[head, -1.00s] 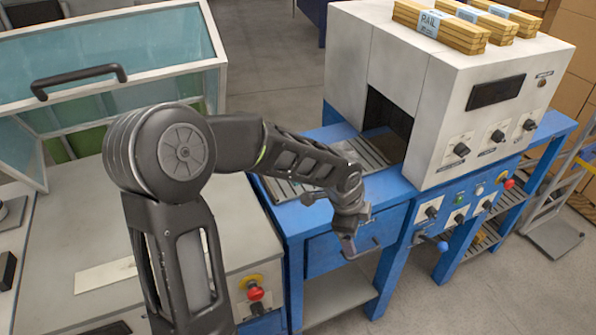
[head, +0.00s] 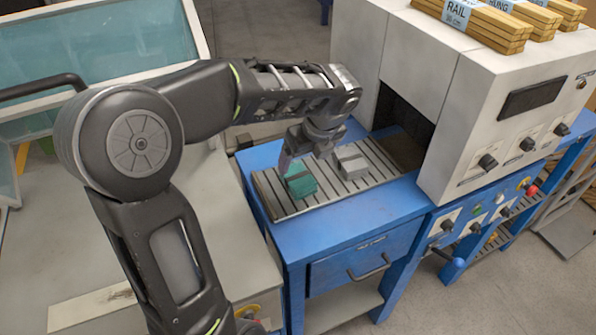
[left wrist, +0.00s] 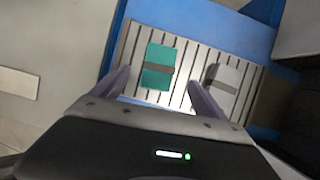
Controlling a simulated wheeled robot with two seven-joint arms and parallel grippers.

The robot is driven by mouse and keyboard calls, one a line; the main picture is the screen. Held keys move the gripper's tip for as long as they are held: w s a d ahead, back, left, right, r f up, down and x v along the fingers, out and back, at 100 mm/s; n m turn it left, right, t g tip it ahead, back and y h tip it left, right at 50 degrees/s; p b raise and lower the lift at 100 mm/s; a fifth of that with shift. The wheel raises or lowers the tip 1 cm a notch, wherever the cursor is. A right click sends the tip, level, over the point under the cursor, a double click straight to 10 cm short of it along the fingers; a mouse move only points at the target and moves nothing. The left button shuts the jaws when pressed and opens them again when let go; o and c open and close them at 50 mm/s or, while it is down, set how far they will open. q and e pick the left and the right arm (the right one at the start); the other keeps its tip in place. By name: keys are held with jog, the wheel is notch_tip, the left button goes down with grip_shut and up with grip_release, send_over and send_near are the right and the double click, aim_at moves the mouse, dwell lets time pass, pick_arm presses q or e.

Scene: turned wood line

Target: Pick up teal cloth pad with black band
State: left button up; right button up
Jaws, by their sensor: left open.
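The teal cloth pad with a black band (head: 301,184) lies on the slatted bed of the blue machine table, near its left end. It also shows in the left wrist view (left wrist: 158,54), whole, with the dark band across its middle. My left gripper (head: 302,165) is above the bed by the pad, and one finger covers a little of the pad in the head view. In the left wrist view its fingers (left wrist: 160,84) are wide apart and empty, with the pad beyond them and between their lines. My right gripper is not in view.
A grey-white pad with a dark band (head: 351,163) lies right of the teal pad on the slatted bed (head: 290,209). The white machine housing (head: 408,65) with a dark opening stands to the right. Wooden rails (head: 470,27) lie on top. A glazed hood (head: 95,50) stands left.

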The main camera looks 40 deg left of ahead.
aim_at(299, 176)
pick_arm(q)
jog(key=shift+s+d+r, duration=0.1)
jog(key=shift+s+d, duration=0.05)
jog(key=shift+s, duration=0.05)
jog(key=shift+x, duration=1.4)
jog(key=shift+w, duration=0.1)
jog(key=shift+p+x, duration=0.4)
jog(key=shift+x, duration=2.2)
jog(key=shift+f, duration=0.3)
jog(key=c, duration=1.4)
jog(key=shift+c, duration=0.2)
